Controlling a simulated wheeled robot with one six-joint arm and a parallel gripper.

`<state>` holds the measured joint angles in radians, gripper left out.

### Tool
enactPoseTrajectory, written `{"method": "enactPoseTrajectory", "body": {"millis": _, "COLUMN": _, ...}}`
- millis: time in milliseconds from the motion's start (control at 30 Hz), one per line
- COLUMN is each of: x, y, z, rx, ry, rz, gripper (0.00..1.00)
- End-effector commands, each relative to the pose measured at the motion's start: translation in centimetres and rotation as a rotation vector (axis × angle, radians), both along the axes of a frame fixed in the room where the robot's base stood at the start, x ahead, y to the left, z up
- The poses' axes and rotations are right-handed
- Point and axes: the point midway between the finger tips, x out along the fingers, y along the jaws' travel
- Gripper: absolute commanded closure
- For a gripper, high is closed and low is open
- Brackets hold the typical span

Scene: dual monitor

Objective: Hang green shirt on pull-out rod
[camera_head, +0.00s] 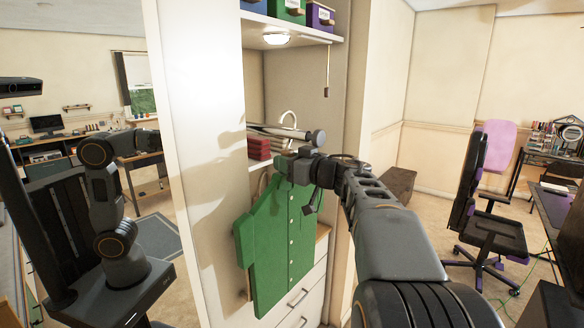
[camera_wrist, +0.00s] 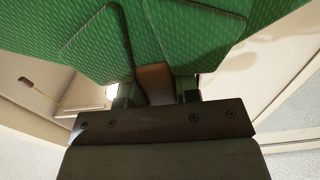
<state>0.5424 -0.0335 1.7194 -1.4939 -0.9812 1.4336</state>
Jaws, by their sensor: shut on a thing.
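The green shirt (camera_head: 275,245) hangs upright, buttons facing out, in front of the open white cabinet. My gripper (camera_head: 303,165) is at its collar, shut on the brown hanger neck; the wrist view shows the brown piece (camera_wrist: 155,84) between the fingers, under the green cloth (camera_wrist: 190,35). A grey rod (camera_head: 285,133) with a round dark end sticks out of the cabinet just above the gripper. A pale curved hook (camera_head: 288,117) shows above the rod. Whether it rests on the rod or is apart from it, I cannot tell.
Red boxes (camera_head: 259,148) sit on a shelf behind the shirt. White drawers (camera_head: 300,300) are below. A shelf above holds coloured boxes (camera_head: 288,10), with a lamp (camera_head: 276,38) and a hanging pull (camera_head: 327,80) under it. An office chair (camera_head: 490,225) stands to the right.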

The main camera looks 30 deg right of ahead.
Motion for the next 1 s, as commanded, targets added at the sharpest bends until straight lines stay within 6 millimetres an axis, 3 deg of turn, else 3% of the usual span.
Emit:
{"method": "enactPoseTrajectory", "body": {"millis": 133, "x": -0.5, "y": 1.1, "z": -0.2, "rx": -0.002, "ry": -0.003, "rz": 0.0, "gripper": 1.0}}
{"method": "enactPoseTrajectory", "body": {"millis": 500, "x": -0.4, "y": 0.9, "z": -1.8, "rx": 0.0, "ry": -0.001, "rz": 0.001, "gripper": 1.0}}
{"method": "enactPoseTrajectory", "body": {"millis": 967, "x": -0.4, "y": 0.9, "z": -2.0, "rx": 0.0, "ry": -0.001, "rz": 0.001, "gripper": 1.0}}
{"method": "enactPoseTrajectory", "body": {"millis": 1000, "x": -0.4, "y": 0.9, "z": -2.0, "rx": 0.0, "ry": -0.001, "rz": 0.001, "gripper": 0.7}}
